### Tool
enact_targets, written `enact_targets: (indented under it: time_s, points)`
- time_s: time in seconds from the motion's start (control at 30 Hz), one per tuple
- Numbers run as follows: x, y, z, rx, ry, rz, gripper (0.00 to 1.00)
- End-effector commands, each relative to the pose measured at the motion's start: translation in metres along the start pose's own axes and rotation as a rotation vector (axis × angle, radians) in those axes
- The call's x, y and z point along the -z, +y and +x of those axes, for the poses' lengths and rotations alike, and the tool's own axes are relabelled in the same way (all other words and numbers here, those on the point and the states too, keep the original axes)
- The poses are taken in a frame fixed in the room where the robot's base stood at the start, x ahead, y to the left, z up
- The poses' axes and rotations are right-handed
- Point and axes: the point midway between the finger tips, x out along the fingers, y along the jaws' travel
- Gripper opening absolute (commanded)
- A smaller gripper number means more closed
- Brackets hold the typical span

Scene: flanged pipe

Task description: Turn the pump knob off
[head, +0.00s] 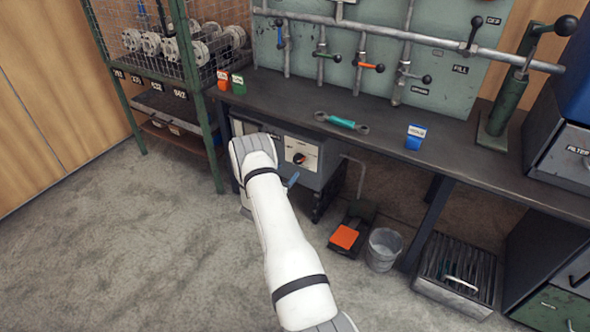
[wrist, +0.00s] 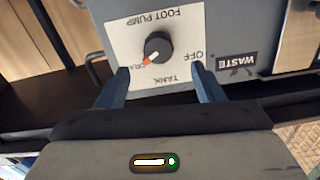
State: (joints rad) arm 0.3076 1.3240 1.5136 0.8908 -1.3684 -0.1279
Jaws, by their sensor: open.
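The pump knob (wrist: 158,47) is a round black dial on a white plate (wrist: 120,30). The knob's white and orange pointer is turned to that partly hidden label, away from OFF. The knob also shows in the head view (head: 299,158) on a grey box under the bench. My gripper (wrist: 160,72) is open, its two blue fingers spread wider than the knob. The fingertips are near the plate's lower picture edge, and the knob is not gripped.
The workbench (head: 390,125) overhangs the grey pump box (head: 325,160). A foot pedal with an orange pad (head: 344,237), a bucket (head: 384,248) and a grated box (head: 455,275) stand below at right. A wire rack (head: 160,50) stands left. The floor (head: 130,240) at left is clear.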

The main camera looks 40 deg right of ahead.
Motion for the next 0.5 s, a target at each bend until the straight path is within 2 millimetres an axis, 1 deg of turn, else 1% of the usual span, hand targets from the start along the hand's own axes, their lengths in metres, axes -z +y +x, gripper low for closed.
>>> enact_targets:
  time_s: [0.03, 0.17, 0.4, 0.5]
  points:
    - [-0.003, 0.003, 0.003, -0.007, 0.007, -0.001, 0.62]
    - [-0.004, 0.004, 0.017, -0.01, 0.013, 0.0, 0.62]
    - [-0.004, 0.004, 0.056, -0.008, 0.011, -0.001, 0.62]
    - [-0.004, 0.004, 0.067, -0.008, 0.009, -0.001, 0.62]
